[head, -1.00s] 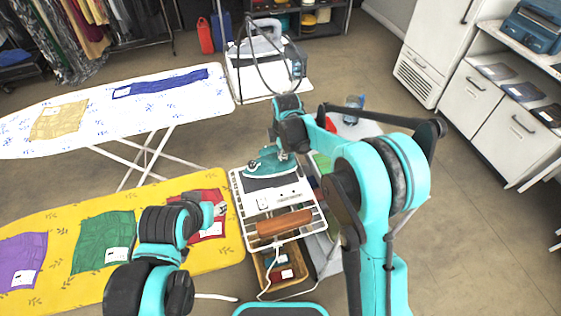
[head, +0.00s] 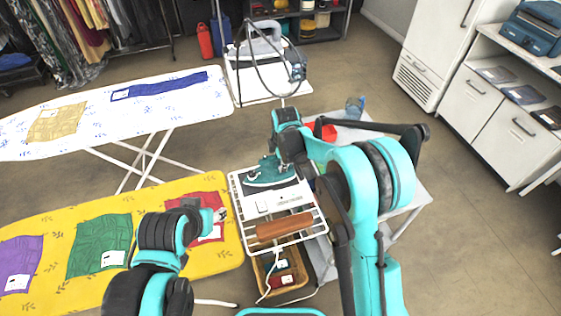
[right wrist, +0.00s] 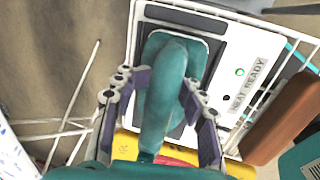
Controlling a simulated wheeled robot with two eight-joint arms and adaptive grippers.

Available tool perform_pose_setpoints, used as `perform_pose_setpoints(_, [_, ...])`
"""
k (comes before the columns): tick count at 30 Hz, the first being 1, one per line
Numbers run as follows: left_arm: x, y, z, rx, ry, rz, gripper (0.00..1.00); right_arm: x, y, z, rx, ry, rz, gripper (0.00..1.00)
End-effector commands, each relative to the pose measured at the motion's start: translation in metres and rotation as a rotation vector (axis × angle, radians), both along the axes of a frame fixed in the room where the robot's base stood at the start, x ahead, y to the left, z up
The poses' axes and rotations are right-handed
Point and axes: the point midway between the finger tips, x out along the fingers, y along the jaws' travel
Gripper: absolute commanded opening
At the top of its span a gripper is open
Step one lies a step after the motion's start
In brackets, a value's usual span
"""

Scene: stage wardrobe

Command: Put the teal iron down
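The teal iron (head: 268,175) is at the dark rest pad of a white iron station (head: 290,198); I cannot tell whether a slight gap is left under it. My right gripper (head: 276,158) is over the iron. The station's label reads "HEAT READY" beside a green light. My left gripper (head: 218,214) is over the red cloth (head: 207,232) on the yellow ironing board; its fingers are too small to judge.
The yellow board (head: 190,270) also bears green and purple cloths. A white board (head: 60,130) stands behind it. A brown wooden bar (head: 285,226) lies at the station's front, above a basket (head: 285,292). A second iron station (head: 265,85) stands at the back. Floor at right is clear.

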Motion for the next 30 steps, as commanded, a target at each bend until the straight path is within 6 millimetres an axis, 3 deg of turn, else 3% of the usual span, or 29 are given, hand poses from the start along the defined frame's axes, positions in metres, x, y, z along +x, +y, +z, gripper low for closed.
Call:
perform_pose_setpoints(11, [0.000, 0.000, 0.005, 0.000, 0.000, 0.000, 0.47, -0.001, 0.000, 0.009, 0.000, 0.000, 0.000, 0.40])
perform_pose_setpoints(24, [0.000, 0.000, 0.031, 0.000, 0.000, 0.000, 0.47, -0.019, -0.005, 0.098, 0.000, 0.000, 0.000, 0.40])
perform_pose_setpoints(30, [0.000, 0.000, 0.036, 0.000, 0.000, 0.000, 0.47, -0.023, -0.006, 0.118, 0.000, 0.000, 0.000, 0.40])
